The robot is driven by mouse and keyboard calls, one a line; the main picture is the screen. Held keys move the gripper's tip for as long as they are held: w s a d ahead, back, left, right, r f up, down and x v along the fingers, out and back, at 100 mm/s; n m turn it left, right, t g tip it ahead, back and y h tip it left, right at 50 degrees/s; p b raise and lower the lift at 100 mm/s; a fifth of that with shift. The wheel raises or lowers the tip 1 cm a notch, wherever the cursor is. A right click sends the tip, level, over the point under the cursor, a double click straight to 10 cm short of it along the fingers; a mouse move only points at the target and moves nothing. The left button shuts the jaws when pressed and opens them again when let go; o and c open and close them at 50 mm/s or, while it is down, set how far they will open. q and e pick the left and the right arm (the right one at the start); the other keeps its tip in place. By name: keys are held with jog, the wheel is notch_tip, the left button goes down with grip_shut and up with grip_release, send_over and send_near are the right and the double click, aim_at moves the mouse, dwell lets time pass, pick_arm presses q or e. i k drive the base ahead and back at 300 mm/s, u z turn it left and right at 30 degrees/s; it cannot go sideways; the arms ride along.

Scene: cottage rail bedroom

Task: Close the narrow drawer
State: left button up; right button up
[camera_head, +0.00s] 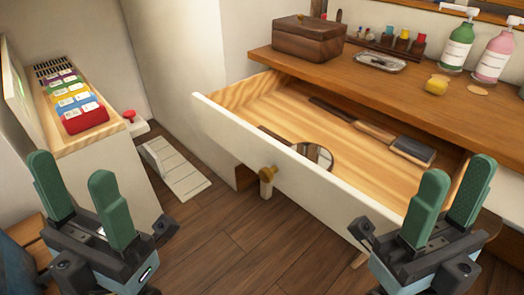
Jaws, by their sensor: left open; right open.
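The drawer (310,185) with a white front is pulled well out from under a wooden dresser top (375,85). My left gripper (82,190) is open and empty at the lower left, apart from the drawer. My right gripper (448,200) is open and empty at the lower right, in front of the drawer's right end and hiding part of it. I cannot tell whether it touches the front.
A wooden box (308,40), small bottles, a metal tray (380,62) and green (458,47) and pink (493,54) pump bottles stand on the dresser top. A white cabinet (105,165) with a rack of coloured items is at left. Wooden floor (215,225) is clear between my grippers.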

aim_at(369, 179)
jog(key=k, duration=0.5)
jog(key=u, duration=1.15)
jog(key=k, duration=0.65)
jog(key=z, duration=1.1)
jog(key=i, duration=0.4)
jog(key=u, duration=0.25)
